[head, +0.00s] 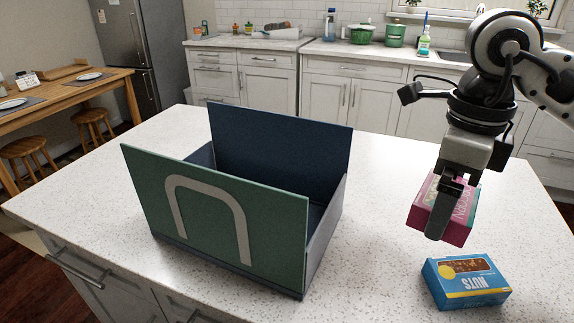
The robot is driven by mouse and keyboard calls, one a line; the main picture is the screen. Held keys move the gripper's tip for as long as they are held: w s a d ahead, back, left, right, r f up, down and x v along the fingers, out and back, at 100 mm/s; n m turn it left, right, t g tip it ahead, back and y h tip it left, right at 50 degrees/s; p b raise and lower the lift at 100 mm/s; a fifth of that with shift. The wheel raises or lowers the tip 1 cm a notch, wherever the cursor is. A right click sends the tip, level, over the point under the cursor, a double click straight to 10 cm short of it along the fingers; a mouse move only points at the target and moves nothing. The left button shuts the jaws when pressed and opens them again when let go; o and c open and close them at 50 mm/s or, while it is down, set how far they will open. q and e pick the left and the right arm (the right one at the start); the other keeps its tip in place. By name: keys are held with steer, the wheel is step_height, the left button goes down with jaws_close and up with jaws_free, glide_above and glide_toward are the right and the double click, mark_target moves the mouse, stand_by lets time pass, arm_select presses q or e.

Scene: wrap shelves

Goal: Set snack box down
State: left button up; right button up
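My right gripper (447,205) points down over the right side of the white speckled counter (384,251). It is shut on a pink snack box (457,228) with a teal upper part and part of a printed word showing. The gripper hides part of this box. Its underside appears slightly above the counter, but I cannot tell whether it touches. A blue nuts box (465,281) lies flat on the counter, in front of the held box and apart from it. My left gripper is not in view.
A large open box (227,220) with a green front panel and raised dark blue back panel stands mid-counter. Its inside is mostly hidden. Counter space between it and the snack boxes is clear. Cabinets and a wooden table (62,95) stand farther back.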

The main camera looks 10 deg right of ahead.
steer(key=shift+w+d+r+m, duration=0.15)
steer(key=shift+w+r+m, duration=0.2)
steer(key=shift+m, duration=0.25)
steer(key=shift+d, duration=0.1)
steer(key=w+d+f, duration=0.2)
steer(key=d, duration=0.1)
steer(key=w+d+f+b, duration=0.1)
steer(key=w+d+f, duration=0.1)
steer(key=d+f, duration=0.1)
steer(key=w+d+f+b, duration=0.1)
steer(key=w+d+f, duration=0.1)
steer(key=d+f, duration=0.1)
steer(key=shift+w+d+f, duration=0.1)
steer(key=shift+w+d, duration=0.15)
steer(key=shift+d, duration=0.45)
steer(key=shift+w+d+f, duration=0.25)
steer(key=shift+d+f, duration=0.05)
steer(key=shift+f, duration=0.2)
steer(key=f, duration=0.3)
steer(key=shift+w+d+f, duration=0.1)
steer(key=shift+w+d, duration=0.05)
steer(key=shift+d, duration=0.2)
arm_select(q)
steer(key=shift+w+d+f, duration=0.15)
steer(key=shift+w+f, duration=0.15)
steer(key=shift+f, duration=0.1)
arm_select(e)
steer(key=shift+f, duration=0.35)
